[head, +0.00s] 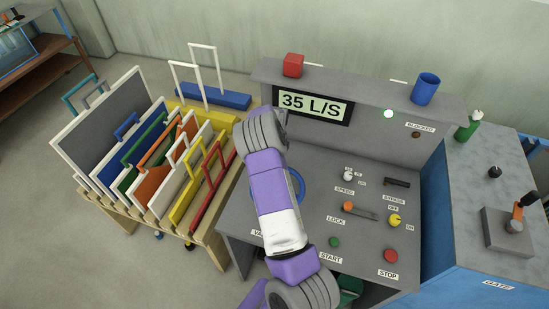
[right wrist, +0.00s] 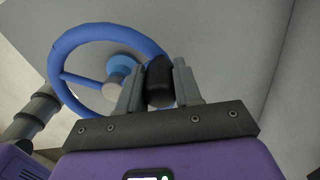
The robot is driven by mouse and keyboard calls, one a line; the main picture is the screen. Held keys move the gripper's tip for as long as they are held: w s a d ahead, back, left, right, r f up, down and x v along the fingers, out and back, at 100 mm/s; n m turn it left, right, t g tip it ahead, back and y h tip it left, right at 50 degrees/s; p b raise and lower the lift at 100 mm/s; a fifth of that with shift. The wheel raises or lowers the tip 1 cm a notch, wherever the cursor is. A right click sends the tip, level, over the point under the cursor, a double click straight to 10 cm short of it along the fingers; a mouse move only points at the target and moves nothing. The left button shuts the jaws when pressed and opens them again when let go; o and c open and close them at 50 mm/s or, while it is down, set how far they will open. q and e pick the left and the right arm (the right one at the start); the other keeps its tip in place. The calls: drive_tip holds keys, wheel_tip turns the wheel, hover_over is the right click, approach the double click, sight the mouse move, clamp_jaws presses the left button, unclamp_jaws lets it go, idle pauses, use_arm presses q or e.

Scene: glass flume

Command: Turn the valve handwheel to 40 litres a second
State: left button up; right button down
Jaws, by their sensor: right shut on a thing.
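In the right wrist view the blue rim (right wrist: 55,70), a spoke and the grey hub fill the upper left. My right gripper (right wrist: 158,80) is shut on the wheel's black knob (right wrist: 160,90), with one finger on each side of it. The flow display (head: 315,104) reads 35 L/S. My left gripper is not in view.
The console holds a speed knob (head: 348,175), a lock lever (head: 349,206), a yellow bypass knob (head: 394,219), a green start button (head: 334,242) and a red stop button (head: 391,256). A panel rack (head: 207,247) stands left.

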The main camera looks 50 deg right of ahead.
drive_tip(key=shift+d+r, duration=0.1)
drive_tip(key=shift+d, duration=0.15)
drive_tip(key=c, duration=0.8)
unclamp_jaws()
drive_tip(key=shift+a, duration=0.1)
drive_tip(key=shift+r, duration=0.35)
wheel_tip(320, 180, up, 7)
drive_tip(key=shift+f, duration=0.15)
